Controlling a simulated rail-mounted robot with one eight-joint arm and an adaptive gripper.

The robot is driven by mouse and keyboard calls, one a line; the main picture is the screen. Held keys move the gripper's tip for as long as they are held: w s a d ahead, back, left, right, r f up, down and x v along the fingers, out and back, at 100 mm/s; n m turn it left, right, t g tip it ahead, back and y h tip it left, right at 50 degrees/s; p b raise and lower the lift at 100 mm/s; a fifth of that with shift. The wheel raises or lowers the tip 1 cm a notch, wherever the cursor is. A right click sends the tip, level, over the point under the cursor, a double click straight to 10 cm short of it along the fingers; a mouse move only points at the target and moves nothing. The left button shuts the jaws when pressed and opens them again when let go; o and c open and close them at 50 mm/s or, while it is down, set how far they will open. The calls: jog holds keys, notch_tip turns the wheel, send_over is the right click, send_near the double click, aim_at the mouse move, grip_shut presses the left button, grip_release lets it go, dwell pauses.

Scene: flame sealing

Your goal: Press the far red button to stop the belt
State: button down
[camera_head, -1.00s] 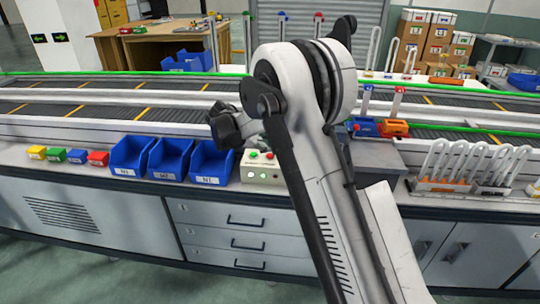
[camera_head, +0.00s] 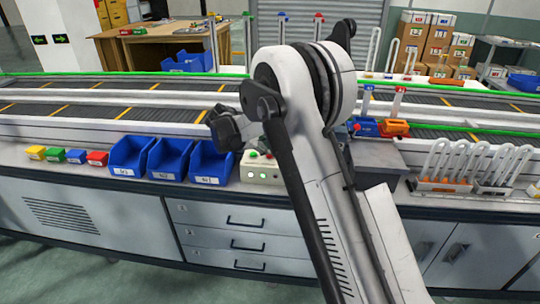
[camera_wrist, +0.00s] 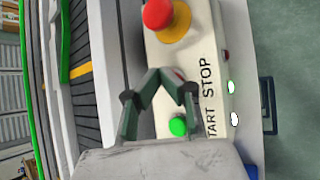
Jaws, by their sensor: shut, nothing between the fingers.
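A pale control box (camera_head: 262,178) stands on the near bench, right of the blue bins. It carries a green button (camera_head: 253,153) and a small red one (camera_head: 269,155). In the wrist view, a large red button (camera_wrist: 158,14) on a yellow base sits at the top end of the box. The green button (camera_wrist: 178,127) is beside the word START. A reddish part (camera_wrist: 180,73) level with STOP is mostly hidden behind my fingers. My gripper (camera_wrist: 165,73) is shut and empty over the box, between the large red and green buttons. My gripper (camera_head: 228,130) also shows in the head view.
The conveyor belt (camera_head: 60,95) runs behind the bench. Several blue bins (camera_head: 128,157) and small coloured boxes (camera_head: 76,156) stand left of the control box. Racks of white tubes (camera_head: 450,165) stand at right. My arm hides part of the bench.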

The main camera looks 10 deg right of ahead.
jog(key=shift+f, duration=0.25)
jog(key=shift+r, duration=0.1)
dwell(0.4)
jog(key=shift+r, duration=0.85)
jog(key=shift+r+p, duration=1.25)
jog(key=shift+r, duration=1.75)
